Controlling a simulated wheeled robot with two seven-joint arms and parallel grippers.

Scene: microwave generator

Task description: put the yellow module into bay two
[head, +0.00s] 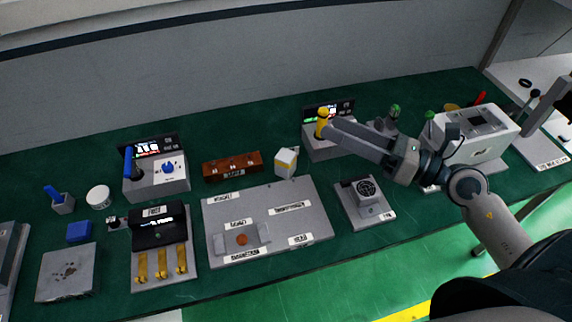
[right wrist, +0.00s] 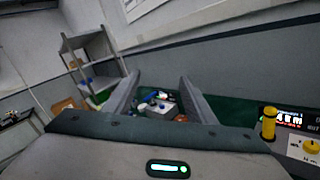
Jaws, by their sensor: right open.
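A small white block with yellow edges (head: 286,162) stands at the back edge of the grey labelled plate; it may be the yellow module, but I cannot tell. Several yellow clip-like pieces (head: 162,265) lie on the grey base of a black device. Bay two cannot be told apart, as the labels are too small to read. My right gripper (head: 328,130) is above the bench near the yellow lever (head: 323,121) of a display box. In the right wrist view my right gripper (right wrist: 157,92) has its fingers apart with nothing between. My left gripper is not in view.
A brown block with small white marks (head: 231,166) lies behind the labelled plate (head: 300,207). A blue-levered display box (head: 158,178) stands left. A grey box with a round grille (head: 366,189) and a white machine (head: 477,130) stand right. Green bench shows between them.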

